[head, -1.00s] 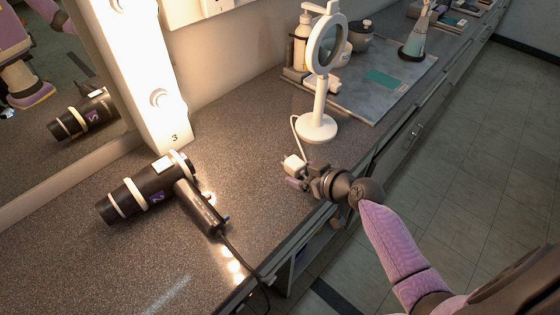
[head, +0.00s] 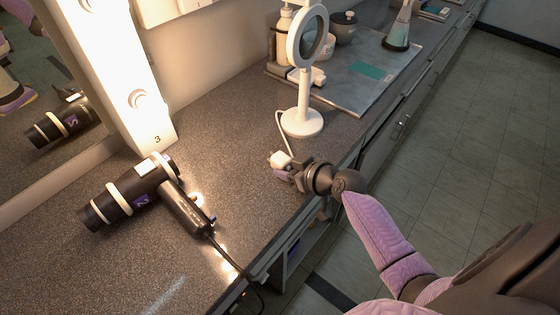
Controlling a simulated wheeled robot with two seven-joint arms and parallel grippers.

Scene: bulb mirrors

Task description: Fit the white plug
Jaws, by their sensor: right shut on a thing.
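The white plug (head: 280,160) is a small white block at the tip of my right gripper (head: 284,168), held just above the speckled counter near its front edge. The gripper is shut on it. A white cord runs from the plug up to the white round mirror on a stand (head: 303,122), which stands upright on the counter behind the gripper. No socket for the plug can be made out clearly. My left gripper is not in view.
A black hair dryer (head: 180,205) with white bands lies at the left, its cord over the counter edge. A lit bulb strip (head: 148,128) stands behind it. A grey mat (head: 372,90) holds bottles at the back. Counter between dryer and gripper is clear.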

